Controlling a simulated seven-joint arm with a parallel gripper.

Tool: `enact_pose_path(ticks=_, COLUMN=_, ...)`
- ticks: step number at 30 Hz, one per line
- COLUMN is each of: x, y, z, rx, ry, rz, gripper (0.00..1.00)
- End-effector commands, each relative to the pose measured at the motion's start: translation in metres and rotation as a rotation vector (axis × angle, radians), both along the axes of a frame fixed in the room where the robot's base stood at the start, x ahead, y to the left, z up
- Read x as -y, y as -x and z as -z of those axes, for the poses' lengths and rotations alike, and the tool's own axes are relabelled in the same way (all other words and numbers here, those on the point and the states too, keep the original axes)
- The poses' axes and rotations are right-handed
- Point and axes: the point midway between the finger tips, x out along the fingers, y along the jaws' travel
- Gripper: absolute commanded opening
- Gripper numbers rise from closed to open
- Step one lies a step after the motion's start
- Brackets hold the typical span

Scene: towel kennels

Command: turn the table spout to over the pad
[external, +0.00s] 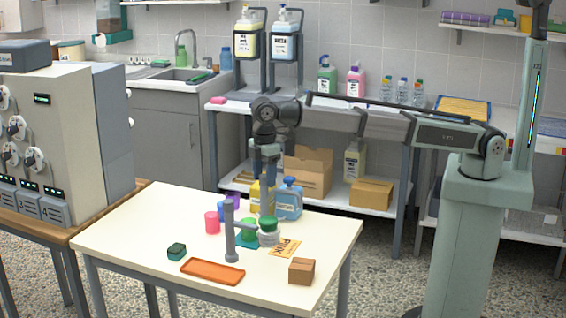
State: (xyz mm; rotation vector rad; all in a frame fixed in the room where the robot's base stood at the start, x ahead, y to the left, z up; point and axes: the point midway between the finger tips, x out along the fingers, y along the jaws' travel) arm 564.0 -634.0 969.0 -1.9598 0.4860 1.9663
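The table spout (230,235) is a grey upright post on a round base near the middle of the white table. A short grey arm appears to reach right from the post, at about mid-height; its exact direction is hard to tell. A teal pad (240,243) lies flat just right of the post, partly hidden by the post and a green cup (249,229). My gripper (268,211) points down behind and right of the spout, near a green-lidded jar (268,238). It looks apart from the post. Its fingers are too small and overlapped to read.
An orange tray (213,271), a dark green block (177,251), a pink cup (212,222), a blue jug (289,200), a yellow-orange card (285,248) and a brown box (302,271) surround the spout. The left part of the white table (130,228) is clear.

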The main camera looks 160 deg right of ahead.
Motion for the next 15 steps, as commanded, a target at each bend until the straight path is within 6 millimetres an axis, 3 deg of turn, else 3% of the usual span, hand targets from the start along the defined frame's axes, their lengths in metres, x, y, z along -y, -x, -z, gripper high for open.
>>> enact_pose_path(ticks=2, x=0.0000, y=0.0000, z=-0.0001, rx=0.000, ry=0.000, rz=0.000, gripper=0.48)
enact_pose_path(ticks=15, x=0.0000, y=0.0000, z=-0.0003, rx=0.000, ry=0.000, rz=0.000, gripper=0.06)
